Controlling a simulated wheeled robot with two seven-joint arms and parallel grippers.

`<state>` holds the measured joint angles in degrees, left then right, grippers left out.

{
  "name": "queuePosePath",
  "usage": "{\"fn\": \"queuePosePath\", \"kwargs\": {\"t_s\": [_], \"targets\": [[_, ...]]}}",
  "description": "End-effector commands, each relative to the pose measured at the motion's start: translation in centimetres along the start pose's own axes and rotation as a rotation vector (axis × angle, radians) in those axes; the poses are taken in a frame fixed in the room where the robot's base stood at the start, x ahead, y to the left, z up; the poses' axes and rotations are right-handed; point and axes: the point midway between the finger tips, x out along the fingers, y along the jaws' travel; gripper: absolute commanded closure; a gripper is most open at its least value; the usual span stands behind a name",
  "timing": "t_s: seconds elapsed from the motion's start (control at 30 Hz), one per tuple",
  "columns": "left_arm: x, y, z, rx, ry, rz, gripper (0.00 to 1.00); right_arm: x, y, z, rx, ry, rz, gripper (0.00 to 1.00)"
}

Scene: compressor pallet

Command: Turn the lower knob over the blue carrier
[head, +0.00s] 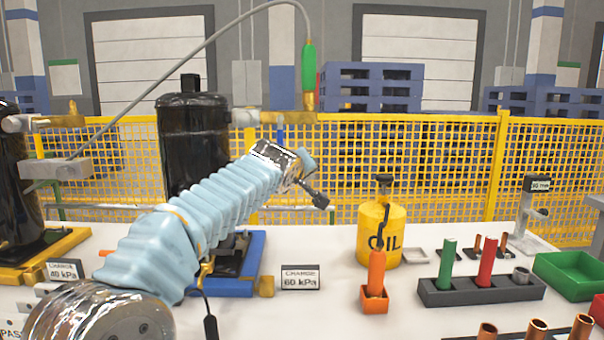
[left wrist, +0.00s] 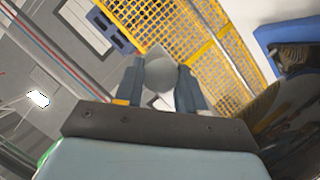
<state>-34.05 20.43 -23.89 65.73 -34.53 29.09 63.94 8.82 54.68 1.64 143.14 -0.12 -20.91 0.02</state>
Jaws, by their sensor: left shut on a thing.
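In the head view the blue carrier (head: 256,262) stands on the table under a tall black compressor (head: 190,125). My left arm reaches across in front of the compressor, and its far end hides whatever sits low there. In the left wrist view my left gripper (left wrist: 160,88) has its two dark fingers shut on a grey rounded knob (left wrist: 159,70). I cannot tell how far the knob is turned. A grey upper knob (head: 244,117) shows above my arm, beside a brass fitting. My right gripper is not in view.
A hose with a green handle (head: 308,62) arches above my arm. A "CHARGE 60 kPa" sign (head: 300,277) stands by the carrier. A yellow oil can (head: 381,232), an orange tool (head: 375,275) and a dark rack (head: 480,291) stand to the right. Yellow fence (head: 455,160) lies behind.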

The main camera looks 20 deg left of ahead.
Motion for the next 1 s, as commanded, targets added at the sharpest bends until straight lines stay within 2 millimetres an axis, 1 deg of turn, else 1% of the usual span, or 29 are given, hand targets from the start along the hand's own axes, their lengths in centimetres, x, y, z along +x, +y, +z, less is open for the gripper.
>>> {"fn": "queuePosePath", "kwargs": {"t_s": [1.0], "targets": [[0.11, 0.60, 0.28, 0.867, 0.001, -0.360, 0.91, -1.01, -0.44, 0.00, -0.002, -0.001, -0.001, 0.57]]}}
